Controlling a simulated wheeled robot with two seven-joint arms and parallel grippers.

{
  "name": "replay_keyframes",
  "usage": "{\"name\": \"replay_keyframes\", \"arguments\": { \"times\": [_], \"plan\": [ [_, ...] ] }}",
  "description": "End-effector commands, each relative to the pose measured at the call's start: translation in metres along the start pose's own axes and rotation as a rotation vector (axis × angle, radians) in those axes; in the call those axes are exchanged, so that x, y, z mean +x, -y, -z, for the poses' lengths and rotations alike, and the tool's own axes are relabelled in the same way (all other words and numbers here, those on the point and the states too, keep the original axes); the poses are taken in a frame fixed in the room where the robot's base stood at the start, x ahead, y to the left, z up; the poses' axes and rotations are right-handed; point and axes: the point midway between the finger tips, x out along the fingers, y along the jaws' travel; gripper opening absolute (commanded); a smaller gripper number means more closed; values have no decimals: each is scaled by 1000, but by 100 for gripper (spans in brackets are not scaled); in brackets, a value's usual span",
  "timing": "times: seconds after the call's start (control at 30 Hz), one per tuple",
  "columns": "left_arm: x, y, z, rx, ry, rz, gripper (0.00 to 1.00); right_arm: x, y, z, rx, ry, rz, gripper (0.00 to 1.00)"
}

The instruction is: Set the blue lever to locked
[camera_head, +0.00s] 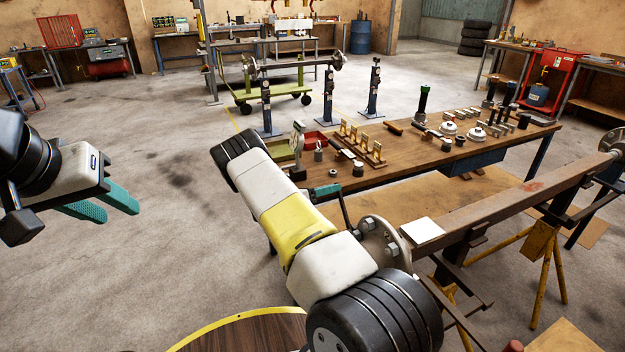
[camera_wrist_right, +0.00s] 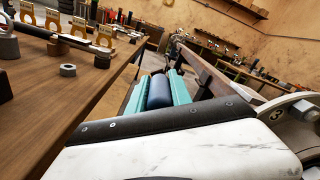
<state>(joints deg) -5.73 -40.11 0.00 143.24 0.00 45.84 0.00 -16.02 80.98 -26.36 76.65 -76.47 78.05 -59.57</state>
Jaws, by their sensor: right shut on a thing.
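The blue lever's cylindrical grip (camera_wrist_right: 159,92) lies between the two teal fingers of my right gripper (camera_wrist_right: 160,84) in the right wrist view. The fingers are shut on it. In the head view the right gripper (camera_head: 326,190) is mostly hidden behind my own forearm, with one teal finger showing. The lever's dark rod (camera_head: 345,208) slants down from there towards the round hub flange (camera_head: 382,243) at the end of the axle beam. The blue grip itself is hidden in the head view. My left gripper (camera_head: 117,208) is open and empty over bare floor at the left.
The axle beam (camera_head: 510,205) rests on yellow stands (camera_head: 541,240) to the right. Behind the lever is a wooden workbench (camera_head: 420,165) with nuts, a rack of tags (camera_head: 362,145) and tools. The floor (camera_head: 150,250) at the left is clear.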

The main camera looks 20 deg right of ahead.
Motion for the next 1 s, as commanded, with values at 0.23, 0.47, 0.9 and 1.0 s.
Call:
{"name": "replay_keyframes", "arguments": {
  "times": [0.23,0.47,0.9,1.0],
  "plan": [
    [0,0,0,0,0,0,36,-1,-3,1,0,-1,-10,0],
    [0,0,0,0,0,0,36,-1,-2,0,1,-1,-8,47],
    [0,0,0,0,0,0,36,-27,-3,0,1,0,-10,47],
    [0,0,0,0,0,0,36,-45,-3,0,1,1,-10,47]
  ]
}}
